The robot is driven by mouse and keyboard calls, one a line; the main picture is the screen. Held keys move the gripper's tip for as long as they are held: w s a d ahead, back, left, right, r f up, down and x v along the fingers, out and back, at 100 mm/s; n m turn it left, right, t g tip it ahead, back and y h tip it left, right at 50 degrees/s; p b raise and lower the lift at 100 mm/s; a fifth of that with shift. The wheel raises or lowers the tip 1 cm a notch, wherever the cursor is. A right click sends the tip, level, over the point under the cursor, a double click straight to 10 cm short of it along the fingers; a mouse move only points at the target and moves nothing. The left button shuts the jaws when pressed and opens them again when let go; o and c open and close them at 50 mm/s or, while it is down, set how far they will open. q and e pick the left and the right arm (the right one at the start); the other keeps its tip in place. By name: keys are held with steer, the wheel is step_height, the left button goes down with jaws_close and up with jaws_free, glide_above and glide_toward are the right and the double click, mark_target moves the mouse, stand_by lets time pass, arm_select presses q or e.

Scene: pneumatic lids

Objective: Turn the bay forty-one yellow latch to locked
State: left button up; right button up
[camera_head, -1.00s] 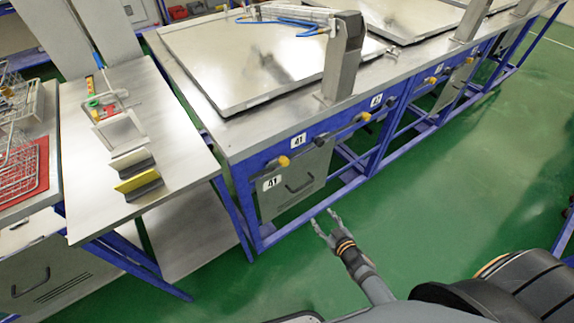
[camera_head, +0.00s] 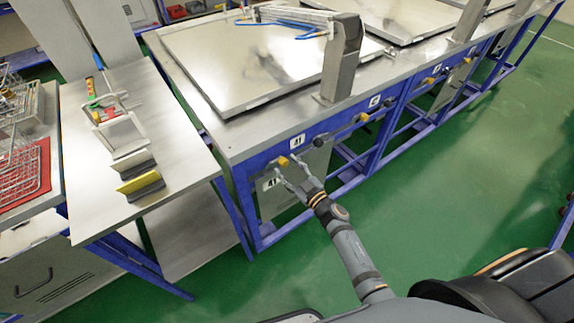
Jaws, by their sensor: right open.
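The bay forty-one yellow latch (camera_head: 283,161) is a small yellow knob on the blue front rail, just below the white 41 label (camera_head: 298,141). My right gripper (camera_head: 285,170) is open, with its two fingertips close to the latch, on its lower right side. I cannot tell whether a fingertip touches the latch. The gripper and forearm partly cover the grey cabinet door (camera_head: 270,204) under the rail, which carries another 41 label (camera_head: 271,182). My left gripper is not in view.
A dark knob (camera_head: 319,141) and another yellow knob (camera_head: 363,117) sit further right along the rail. A large metal lid (camera_head: 255,60) lies on the bench top. A steel side table (camera_head: 105,215) with small brackets stands left.

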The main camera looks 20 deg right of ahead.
steer(key=shift+w+a, duration=0.15)
steer(key=shift+w, duration=0.3)
jaws_close()
